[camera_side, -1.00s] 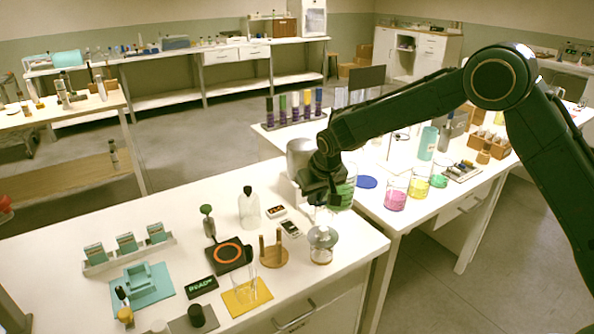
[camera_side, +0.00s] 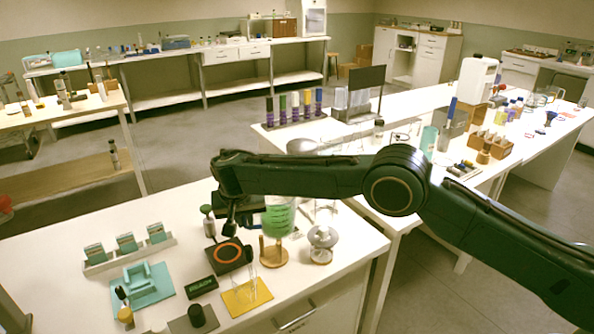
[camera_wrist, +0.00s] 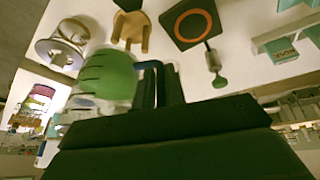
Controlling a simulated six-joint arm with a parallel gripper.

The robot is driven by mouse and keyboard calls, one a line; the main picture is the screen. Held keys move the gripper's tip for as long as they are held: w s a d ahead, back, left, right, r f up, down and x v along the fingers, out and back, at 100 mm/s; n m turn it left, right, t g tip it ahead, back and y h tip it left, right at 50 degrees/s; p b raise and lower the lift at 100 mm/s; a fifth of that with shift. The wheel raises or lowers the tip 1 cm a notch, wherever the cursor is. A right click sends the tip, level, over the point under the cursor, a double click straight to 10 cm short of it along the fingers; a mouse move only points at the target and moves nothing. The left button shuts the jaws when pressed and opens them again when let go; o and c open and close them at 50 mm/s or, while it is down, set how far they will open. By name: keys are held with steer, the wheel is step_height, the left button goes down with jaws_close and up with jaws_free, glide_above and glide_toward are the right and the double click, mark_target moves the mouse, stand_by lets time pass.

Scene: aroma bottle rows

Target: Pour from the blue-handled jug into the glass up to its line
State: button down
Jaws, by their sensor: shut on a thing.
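My gripper (camera_side: 243,222) is shut on the blue handle (camera_wrist: 150,66) of a clear jug with green liquid. The jug (camera_side: 279,217) is held up, roughly upright, above the work table behind the wooden peg stand. It also shows in the wrist view (camera_wrist: 108,75), beside my fingers (camera_wrist: 160,85). A clear empty-looking glass (camera_side: 247,281) stands on a yellow mat (camera_side: 262,294) near the table's front, below and left of the jug. Its line is too faint to make out. My arm partly hides the jug's top.
The wooden peg stand (camera_side: 273,256), a black plate with an orange ring (camera_side: 228,253) and a metal ring-topped holder (camera_side: 322,242) stand close around the jug. A small black display (camera_side: 201,288) lies left of the mat. A teal tray (camera_side: 150,285) is farther left.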

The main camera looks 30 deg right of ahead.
steer(key=shift+m, duration=0.3)
steer(key=shift+s+a+f, duration=0.15)
steer(key=shift+s+a, duration=0.1)
steer(key=shift+a, duration=0.4)
steer(key=shift+s+a+f, duration=0.1)
steer(key=shift+s+a, duration=0.2)
steer(key=shift+a, duration=0.4)
steer(key=shift+s+a+f, duration=0.15)
steer(key=shift+s+a, duration=0.1)
steer(key=shift+a, duration=0.4)
steer(key=shift+w+d+r, duration=0.1)
steer(key=shift+d+r, duration=0.1)
steer(key=shift+r, duration=0.15)
steer(key=shift+d+r+y, duration=0.15)
steer(key=shift+r+y, duration=0.05)
steer(key=shift+y, duration=0.2)
steer(key=shift+s+d+r+m+t+y, duration=0.2)
steer(key=shift+d+r+y, duration=0.3)
steer(key=shift+r+y, duration=0.15)
steer(key=shift+s+d+r+m+t+y, duration=0.2)
steer(key=shift+d+r+y, duration=0.25)
steer(key=shift+r+y, duration=0.2)
stand_by(0.8)
steer(key=shift+s+d+r+y, duration=0.2)
steer(key=shift+d+r+y, duration=0.45)
steer(key=shift+d+y, duration=0.2)
stand_by(1.3)
